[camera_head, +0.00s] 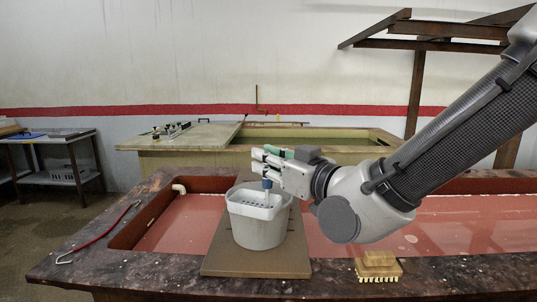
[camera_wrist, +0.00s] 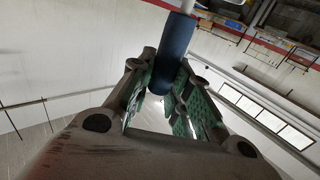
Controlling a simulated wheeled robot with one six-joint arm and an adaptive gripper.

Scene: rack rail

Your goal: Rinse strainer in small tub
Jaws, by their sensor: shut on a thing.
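The small tub (camera_head: 262,232), whitish grey, stands upright on a brown board across the red basin. My gripper (camera_head: 264,168) is just above the tub's opening, shut on the dark blue handle (camera_head: 267,184) of the strainer. In the wrist view the blue handle (camera_wrist: 175,52) sits between the green finger pads (camera_wrist: 165,95), with a pale shaft beyond it. The handle points down toward the tub. A pale part with small dark spots shows inside the tub's rim; I cannot tell clearly whether it is the strainer's bowl. The tub's bottom is hidden.
The brown board (camera_head: 256,262) bridges the basin of reddish liquid (camera_head: 450,228). A wooden brush (camera_head: 379,266) lies on the front right rim. A red hooked rod (camera_head: 100,235) lies on the left rim. A second vat (camera_head: 190,137) stands behind.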

